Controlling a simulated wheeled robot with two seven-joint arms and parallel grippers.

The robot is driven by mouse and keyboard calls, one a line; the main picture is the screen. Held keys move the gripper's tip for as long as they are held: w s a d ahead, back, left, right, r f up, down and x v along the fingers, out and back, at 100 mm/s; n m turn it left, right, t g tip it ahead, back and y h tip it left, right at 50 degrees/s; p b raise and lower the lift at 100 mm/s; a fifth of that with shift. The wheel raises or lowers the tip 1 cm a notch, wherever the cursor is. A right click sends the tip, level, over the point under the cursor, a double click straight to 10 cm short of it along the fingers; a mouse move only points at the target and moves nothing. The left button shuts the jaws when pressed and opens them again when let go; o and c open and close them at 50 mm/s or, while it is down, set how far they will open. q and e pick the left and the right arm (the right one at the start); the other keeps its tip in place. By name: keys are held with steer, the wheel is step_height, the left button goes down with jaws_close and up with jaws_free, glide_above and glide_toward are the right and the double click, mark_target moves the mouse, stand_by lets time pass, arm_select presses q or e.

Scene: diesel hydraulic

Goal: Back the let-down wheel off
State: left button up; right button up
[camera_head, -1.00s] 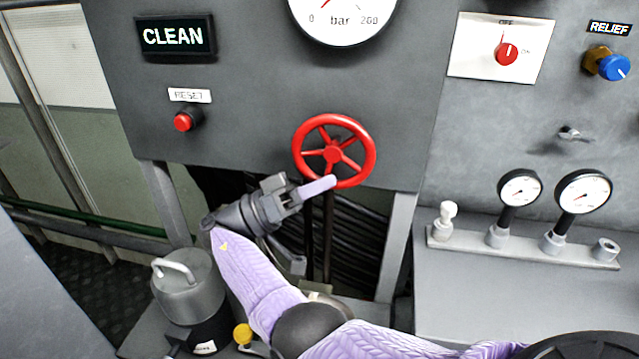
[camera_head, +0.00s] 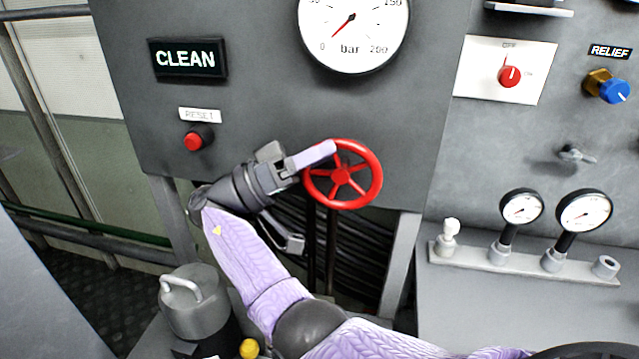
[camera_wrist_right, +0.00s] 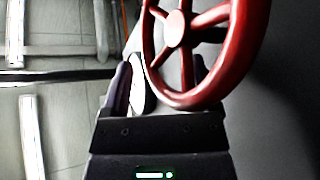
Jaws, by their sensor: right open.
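The let-down wheel (camera_head: 342,183) is a red spoked handwheel on the grey panel, below the large bar gauge. My right gripper (camera_head: 312,159) is open at the wheel's upper-left rim, with one pale finger over the rim in the head view. In the right wrist view, the red wheel (camera_wrist_right: 177,29) fills the upper middle, and its rim crosses the space by the fingers of my right gripper (camera_wrist_right: 167,82). The far finger is partly hidden by the rim. I cannot tell whether a finger touches the wheel. My left gripper is not in view.
The large bar gauge (camera_head: 353,25) has its needle near zero. A red RESET button (camera_head: 198,137) and a lit CLEAN sign (camera_head: 187,59) are left of the wheel. A red switch (camera_head: 509,76), blue RELIEF knob (camera_head: 612,90) and two small gauges stand right. Dark hoses hang below.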

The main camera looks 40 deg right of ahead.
step_height(320, 180, up, 2)
steer(key=shift+d+r, duration=0.1)
steer(key=shift+d, duration=0.05)
steer(key=shift+r+p, duration=0.4)
steer(key=shift+r, duration=0.25)
steer(key=s+a+r+p, duration=0.1)
steer(key=a+r+p, duration=0.3)
steer(key=r, duration=0.5)
steer(key=shift+s+a, duration=0.2)
steer(key=shift+r, duration=0.1)
